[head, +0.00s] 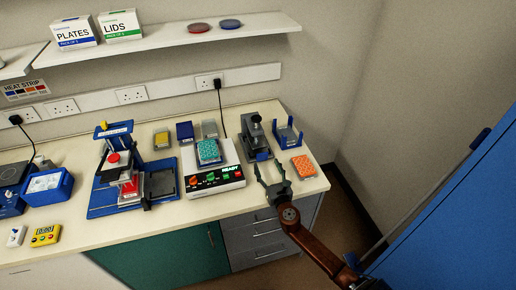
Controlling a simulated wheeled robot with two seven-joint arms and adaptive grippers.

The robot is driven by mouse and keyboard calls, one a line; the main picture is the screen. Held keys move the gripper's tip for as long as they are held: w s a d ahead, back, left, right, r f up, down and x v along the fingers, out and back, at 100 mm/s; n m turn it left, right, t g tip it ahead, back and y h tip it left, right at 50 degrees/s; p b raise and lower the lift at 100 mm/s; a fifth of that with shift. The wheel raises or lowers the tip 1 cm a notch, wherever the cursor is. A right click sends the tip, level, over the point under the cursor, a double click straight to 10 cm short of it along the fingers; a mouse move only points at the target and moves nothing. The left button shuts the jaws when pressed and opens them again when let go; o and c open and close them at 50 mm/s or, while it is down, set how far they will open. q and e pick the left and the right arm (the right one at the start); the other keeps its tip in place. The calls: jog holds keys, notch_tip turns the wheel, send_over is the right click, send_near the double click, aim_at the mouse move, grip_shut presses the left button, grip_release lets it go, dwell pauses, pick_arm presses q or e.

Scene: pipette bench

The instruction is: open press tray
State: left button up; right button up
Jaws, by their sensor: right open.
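A dark grey press-like device (254,131) stands on the bench right of centre, with a black knob on top and a blue part (263,156) low at its front. I cannot tell for sure whether that part is its tray, or how far out it sits. My right gripper (269,171) is open and empty, just in front of this device near the bench's front edge. Its two fingers point toward the device, and I cannot tell whether they touch it. A blue-framed press (118,151) with a red knob stands further left. My left gripper is not in view.
A white instrument (215,181) with a teal-topped rack (209,150) stands left of the gripper. An orange-topped rack (303,166) and a blue open holder (288,133) are to the right. A tall blue surface (455,215) fills the right side.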

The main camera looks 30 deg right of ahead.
aim_at(262, 155)
jog(key=shift+x, duration=0.8)
jog(key=x, duration=0.5)
jog(key=shift+d+b, duration=0.1)
jog(key=shift+b, duration=0.3)
jog(key=shift+w+d+r, duration=0.1)
jog(key=shift+w+d, duration=0.05)
jog(key=shift+w, duration=0.5)
jog(key=shift+c, duration=0.3)
grip_shut()
